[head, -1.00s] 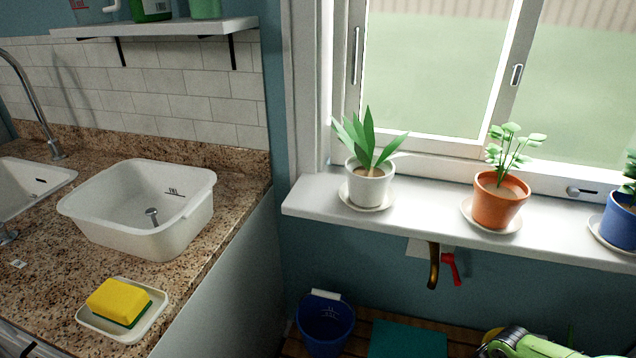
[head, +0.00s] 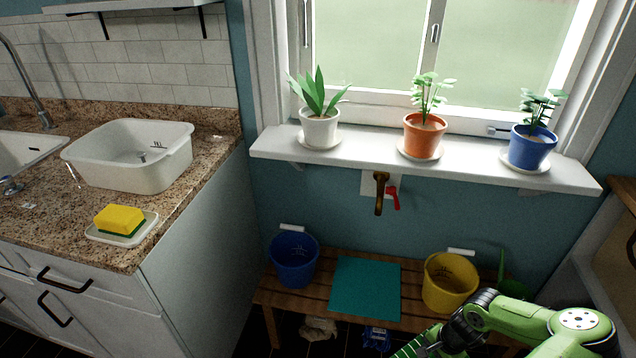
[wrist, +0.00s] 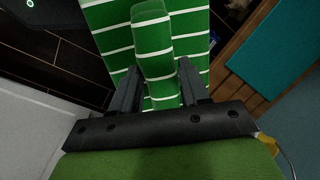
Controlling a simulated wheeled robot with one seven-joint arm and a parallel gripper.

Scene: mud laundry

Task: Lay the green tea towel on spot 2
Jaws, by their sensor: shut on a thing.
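The green tea towel with white stripes (wrist: 105,40) hangs from my gripper (wrist: 157,85), which is shut on a folded part of it in the wrist view. In the head view only a small piece of the towel (head: 408,350) shows at the bottom edge, beside my gripper (head: 432,346), in front of the wooden bench (head: 415,322). No readable number marks spot 2. A bare teal mat (head: 365,288) lies on the bench; its edge also shows at the upper right of the wrist view (wrist: 275,50).
A blue bucket (head: 294,262) and a yellow bucket (head: 449,284) stand either side of the mat. A green watering can (head: 512,290) is at the right. A tap (head: 380,192) juts out above the bench. Potted plants line the sill (head: 350,150).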

